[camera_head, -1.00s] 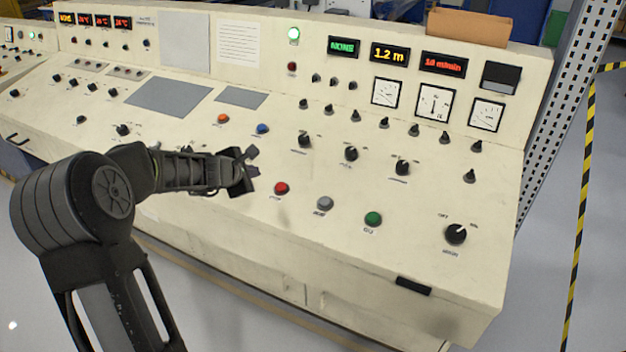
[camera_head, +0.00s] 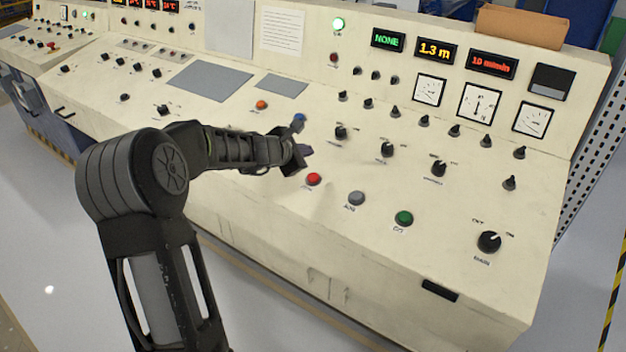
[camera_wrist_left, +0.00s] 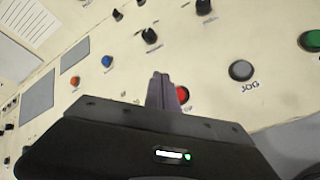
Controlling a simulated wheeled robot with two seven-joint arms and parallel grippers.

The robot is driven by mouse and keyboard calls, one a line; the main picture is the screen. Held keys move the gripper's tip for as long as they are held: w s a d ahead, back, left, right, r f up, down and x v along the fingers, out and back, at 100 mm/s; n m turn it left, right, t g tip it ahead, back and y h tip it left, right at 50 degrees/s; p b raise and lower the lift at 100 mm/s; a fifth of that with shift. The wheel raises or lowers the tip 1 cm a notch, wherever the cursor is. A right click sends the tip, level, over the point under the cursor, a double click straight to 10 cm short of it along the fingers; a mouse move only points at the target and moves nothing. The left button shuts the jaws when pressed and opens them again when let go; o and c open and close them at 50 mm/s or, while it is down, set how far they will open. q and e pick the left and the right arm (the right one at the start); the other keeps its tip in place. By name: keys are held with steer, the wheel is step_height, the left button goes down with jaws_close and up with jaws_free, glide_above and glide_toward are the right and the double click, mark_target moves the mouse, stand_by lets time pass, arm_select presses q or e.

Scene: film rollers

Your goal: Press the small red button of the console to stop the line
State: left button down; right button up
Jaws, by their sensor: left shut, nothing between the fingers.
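The console (camera_head: 400,255) is a long cream control desk with a sloped panel. Its small red button (camera_head: 313,179) sits at the left of a row with a grey and a green button. My left gripper (camera_head: 304,150) is shut and empty, just above and left of the red button in the head view, apart from it as far as I can tell. In the left wrist view the shut fingers (camera_wrist_left: 161,91) partly cover the red button (camera_wrist_left: 182,95), which shows just right of them. My right gripper is not in view.
A grey button (camera_head: 356,198) and a green button (camera_head: 404,217) stand right of the red one. A blue button (camera_head: 299,117), an orange button (camera_head: 262,105) and several black knobs lie farther up the panel. A cardboard box (camera_head: 520,26) sits on top.

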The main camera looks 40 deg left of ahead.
mark_target(315, 173)
arm_select(q)
steer(key=f+b, duration=0.2)
steer(key=f, duration=0.1)
steer(key=w+f+b, duration=0.1)
steer(key=f+b, duration=0.1)
steer(key=f, duration=0.1)
steer(key=shift+w, duration=0.15)
steer(key=shift+w+f+b, duration=0.2)
steer(key=shift+f+b, duration=0.25)
steer(key=shift+b, duration=0.2)
stand_by(1.3)
steer(key=shift+f+b, duration=0.45)
steer(key=shift+w+f+b, duration=0.15)
steer(key=shift+f+b, duration=0.3)
steer(key=shift+b, duration=0.05)
stand_by(0.5)
steer(key=shift+r, duration=0.1)
stand_by(0.3)
steer(key=shift+s+r+p, duration=0.2)
steer(key=shift+r+p, duration=0.5)
steer(key=shift+r, duration=0.1)
steer(key=shift+r, duration=0.1)
